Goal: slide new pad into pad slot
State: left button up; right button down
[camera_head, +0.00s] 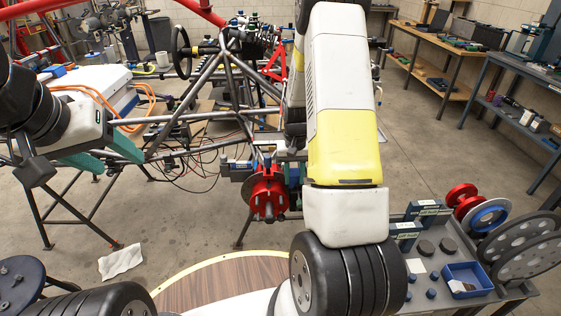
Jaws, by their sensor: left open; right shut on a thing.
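My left gripper (112,163) is at the left with its two teal fingers spread apart and nothing between them. It is in front of the tube chassis (222,82), well to the left of the red brake assembly (268,192). That red assembly has a disc and stands at the near end of the chassis, left of my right arm. My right arm rises through the middle of the view and covers what lies behind it. My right gripper's fingers are hidden, and so is anything they hold. I cannot make out the new pad or the pad slot.
A grey parts table (470,303) at lower right holds a blue bin (467,278), small dark parts and discs. A round wood-topped table (222,280) is at the bottom. Workbenches line the right wall. A white cloth (121,262) lies on the open floor at left.

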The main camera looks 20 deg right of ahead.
jog(key=shift+r, duration=0.1)
jog(key=shift+r, duration=0.9)
jog(key=shift+f, duration=0.15)
dwell(0.5)
jog(key=shift+f, duration=0.5)
jog(key=shift+f, duration=0.25)
dwell(0.8)
jog(key=shift+f, duration=0.1)
jog(key=shift+r, duration=1)
jog(key=shift+f, duration=0.2)
dwell(0.5)
